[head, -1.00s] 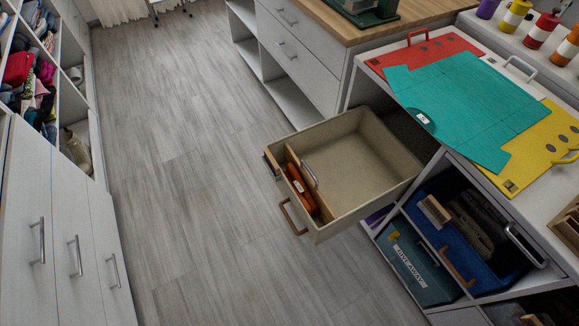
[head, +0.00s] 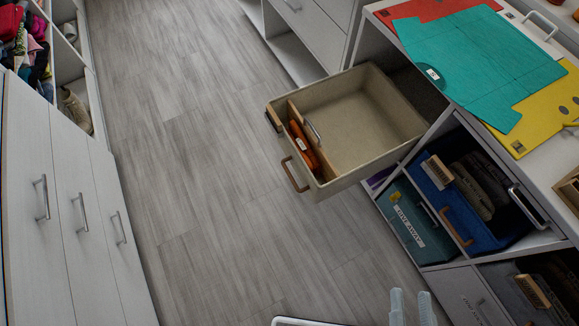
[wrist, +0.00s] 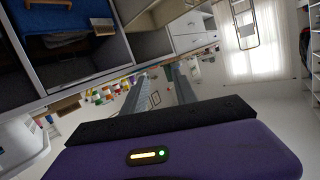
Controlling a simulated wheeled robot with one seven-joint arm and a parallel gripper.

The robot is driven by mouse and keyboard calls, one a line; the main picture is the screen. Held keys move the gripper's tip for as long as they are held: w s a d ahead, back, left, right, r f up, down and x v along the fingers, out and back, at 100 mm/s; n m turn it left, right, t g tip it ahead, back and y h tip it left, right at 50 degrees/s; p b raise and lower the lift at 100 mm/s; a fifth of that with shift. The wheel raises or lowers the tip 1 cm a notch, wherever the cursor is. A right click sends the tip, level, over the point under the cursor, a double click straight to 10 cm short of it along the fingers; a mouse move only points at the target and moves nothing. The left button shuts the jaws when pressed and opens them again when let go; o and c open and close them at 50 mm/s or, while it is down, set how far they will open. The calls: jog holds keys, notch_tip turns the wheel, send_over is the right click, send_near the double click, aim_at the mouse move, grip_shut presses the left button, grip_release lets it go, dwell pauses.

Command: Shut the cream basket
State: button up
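The cream basket (head: 388,165) is pulled far out of its cubby and hangs over the floor in the head view. Its brown loop handle (head: 294,174) is on the end facing away from the shelf. A wooden divider and an orange item (head: 304,146) lie inside near that end. What appears to be part of the basket (wrist: 165,14) shows at the top of the wrist view. My gripper (head: 412,308) is at the bottom edge of the head view, well below and apart from the basket. Its two fingers stand apart with nothing between them, also in the wrist view (wrist: 163,88).
A blue basket (head: 480,225) and a teal basket labelled GIVE AWAY (head: 412,227) sit in cubbies right of the cream basket. Teal, red and yellow sheets lie on the shelf top. White cabinets (head: 60,220) line the left; the floor (head: 215,180) between is clear.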

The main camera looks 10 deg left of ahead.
jog(key=w+a+f+m+t+y+b, duration=0.1)
jog(key=w+a+f+m+b, duration=0.3)
jog(key=f, duration=0.6)
jog(key=w+a+f+m+t+y+b, duration=0.1)
jog(key=w+a+f+m+b, duration=0.1)
jog(key=w+a+f+b, duration=0.6)
jog(key=m+t+y+b, duration=0.1)
jog(key=m+y+b, duration=0.1)
jog(key=m+b, duration=0.4)
send_near(290, 175)
jog(key=d+x, duration=0.1)
jog(key=x, duration=0.2)
jog(key=shift+a+f+b+x, duration=0.1)
jog(key=shift+a+f+x, duration=0.05)
jog(key=shift+x, duration=1.05)
jog(key=shift+a+f+b+x, duration=0.1)
jog(key=shift+a+b+x, duration=0.05)
jog(key=shift+x, duration=1.05)
jog(key=shift+a+f+b+x, duration=0.1)
jog(key=shift+a+f+x, duration=0.1)
jog(key=shift+x, duration=1)
jog(key=shift+s, duration=0.1)
grip_shut()
